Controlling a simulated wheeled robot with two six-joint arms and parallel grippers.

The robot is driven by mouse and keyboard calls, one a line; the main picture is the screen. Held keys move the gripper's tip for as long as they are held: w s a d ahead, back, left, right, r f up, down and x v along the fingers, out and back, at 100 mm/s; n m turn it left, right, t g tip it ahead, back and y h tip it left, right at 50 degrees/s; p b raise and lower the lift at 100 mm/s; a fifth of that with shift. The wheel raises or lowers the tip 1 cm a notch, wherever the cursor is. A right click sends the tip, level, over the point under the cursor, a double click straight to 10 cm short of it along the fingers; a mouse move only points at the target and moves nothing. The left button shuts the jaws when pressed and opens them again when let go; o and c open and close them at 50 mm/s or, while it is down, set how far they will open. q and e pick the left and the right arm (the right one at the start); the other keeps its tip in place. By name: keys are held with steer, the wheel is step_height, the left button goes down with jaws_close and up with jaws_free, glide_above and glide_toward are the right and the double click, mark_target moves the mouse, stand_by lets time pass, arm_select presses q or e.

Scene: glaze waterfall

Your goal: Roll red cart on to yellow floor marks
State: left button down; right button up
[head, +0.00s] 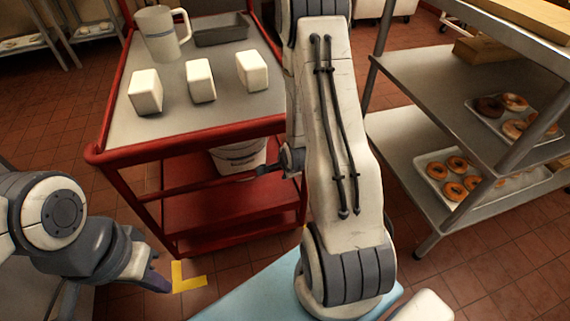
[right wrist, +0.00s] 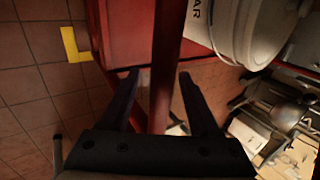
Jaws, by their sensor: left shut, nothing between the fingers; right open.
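The red cart (head: 180,148) stands left of centre in the head view, with its grey top and red lower shelf visible. A yellow floor mark (head: 187,277), L-shaped, lies just in front of the cart's near left leg; it also shows in the right wrist view (right wrist: 72,44). A bit of yellow shows near the cart's right front leg, mostly hidden. My right gripper (right wrist: 160,75) is open, with a red post of the cart (right wrist: 167,45) between its fingers as seen, not clamped. My left gripper (head: 157,281) is shut and empty, low beside the yellow mark.
On the cart top stand a pitcher (head: 158,35), a dark pan (head: 221,29) and three white blocks (head: 201,80). A white bucket (head: 238,156) is on the lower shelf. A metal rack (head: 425,75) with doughnut trays stands close on the right. My right arm hides the floor between.

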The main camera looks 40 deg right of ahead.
steer(key=p+v, duration=1)
steer(key=p, duration=0.4)
steer(key=shift+f, duration=0.1)
stand_by(0.3)
